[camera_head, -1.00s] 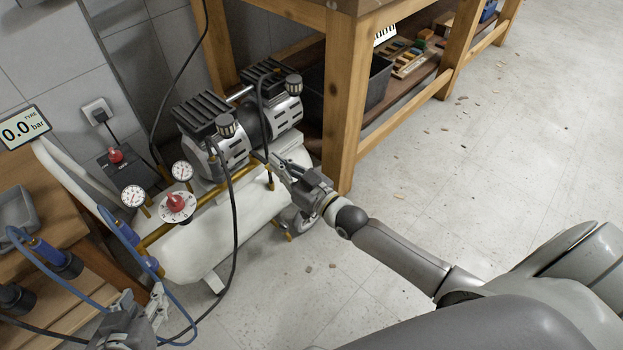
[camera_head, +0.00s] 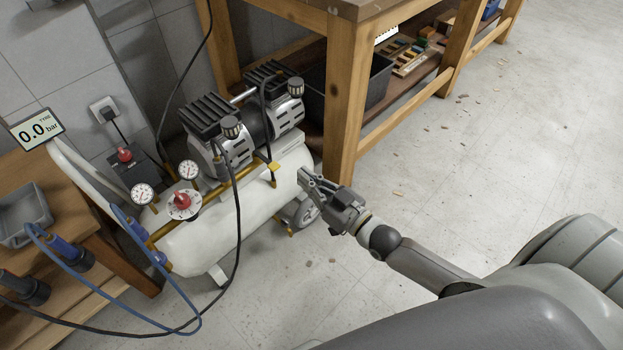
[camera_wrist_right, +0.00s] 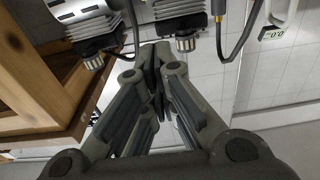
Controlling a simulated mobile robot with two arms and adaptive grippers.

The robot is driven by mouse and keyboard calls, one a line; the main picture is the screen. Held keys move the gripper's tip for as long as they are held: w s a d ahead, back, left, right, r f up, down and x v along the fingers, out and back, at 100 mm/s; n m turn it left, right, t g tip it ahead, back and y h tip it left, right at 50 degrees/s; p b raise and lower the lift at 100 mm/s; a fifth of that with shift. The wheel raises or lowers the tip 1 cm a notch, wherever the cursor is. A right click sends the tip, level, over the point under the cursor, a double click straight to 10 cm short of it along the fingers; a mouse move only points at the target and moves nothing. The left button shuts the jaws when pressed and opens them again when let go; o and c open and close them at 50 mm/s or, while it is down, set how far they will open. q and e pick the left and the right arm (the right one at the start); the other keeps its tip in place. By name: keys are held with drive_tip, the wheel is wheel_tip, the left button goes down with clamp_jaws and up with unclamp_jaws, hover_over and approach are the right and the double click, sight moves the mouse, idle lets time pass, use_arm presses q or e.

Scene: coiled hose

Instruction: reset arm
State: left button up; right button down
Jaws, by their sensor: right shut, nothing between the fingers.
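My right gripper (camera_head: 306,181) is shut and empty at the right end of the white air compressor tank (camera_head: 215,228) in the head view. I cannot tell whether its fingertips touch the tank. In the right wrist view my right gripper's fingers (camera_wrist_right: 156,68) meet at the tips, with the compressor's motor heads (camera_wrist_right: 98,30) beyond, upside down. My right arm reaches in from the lower right. My left gripper is out of view.
A wooden workbench (camera_head: 343,110) stands behind the compressor. A low wooden table (camera_head: 72,240) with a grey tray (camera_head: 23,213) and blue hose (camera_head: 105,283) is at the left. A display (camera_head: 37,129) reads 0.0 bar. The floor (camera_head: 480,170) at the right is mostly clear.

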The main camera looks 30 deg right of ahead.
drive_tip(key=shift+s+d, duration=0.2)
drive_tip(key=shift+s, duration=0.35)
